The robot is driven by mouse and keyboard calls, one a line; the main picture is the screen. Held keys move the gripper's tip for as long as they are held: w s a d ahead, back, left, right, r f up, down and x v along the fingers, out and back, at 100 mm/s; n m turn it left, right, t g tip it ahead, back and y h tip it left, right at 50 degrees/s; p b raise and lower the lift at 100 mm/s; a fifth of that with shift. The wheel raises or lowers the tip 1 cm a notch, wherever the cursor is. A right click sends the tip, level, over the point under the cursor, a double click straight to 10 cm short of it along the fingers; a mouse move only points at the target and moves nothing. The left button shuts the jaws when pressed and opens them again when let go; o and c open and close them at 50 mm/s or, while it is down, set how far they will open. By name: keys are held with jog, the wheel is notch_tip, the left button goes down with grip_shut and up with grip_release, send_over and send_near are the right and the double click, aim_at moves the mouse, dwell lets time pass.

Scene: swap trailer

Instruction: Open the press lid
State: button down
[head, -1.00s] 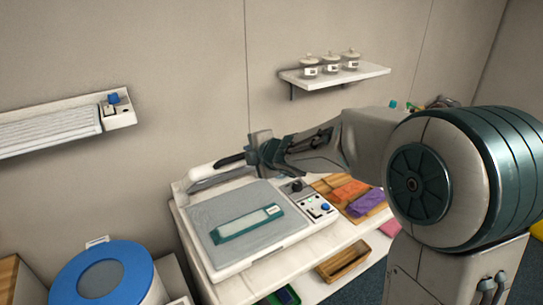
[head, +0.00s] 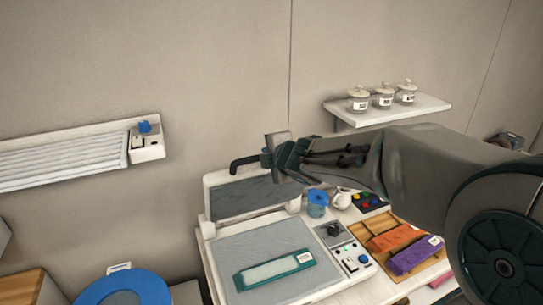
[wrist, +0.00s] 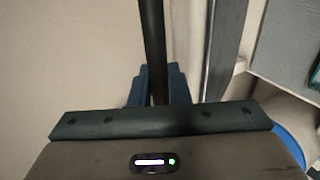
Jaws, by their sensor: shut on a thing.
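The press (head: 312,287) stands on the white worktop, with a teal folded cloth (head: 275,270) bearing a white label on its grey lower plate. Its lid (head: 245,199) stands raised, nearly upright, at the back of the plate, its grey inner face showing. The black lid handle (head: 240,163) sticks out at the lid's top edge. My gripper (head: 270,156) is shut on the handle, coming in from the right above the lid. In the wrist view the black handle bar (wrist: 153,40) runs between my blue fingertips (wrist: 157,85), beside the lid's edge (wrist: 222,45).
A blue-topped jar (head: 317,203), a white jug (head: 342,198) and a panel with coloured buttons (head: 369,201) stand behind the controls. Orange (head: 392,237) and purple cloths (head: 415,256) lie at right. A wall shelf (head: 390,110) holds jars. A blue-rimmed bin (head: 120,288) stands lower left.

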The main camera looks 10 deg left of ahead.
jog(key=shift+a, duration=0.1)
jog(key=c, duration=1.5)
grip_release()
jog(key=shift+o, duration=0.2)
jog(key=v, duration=1.4)
jog(key=shift+f, duration=0.15)
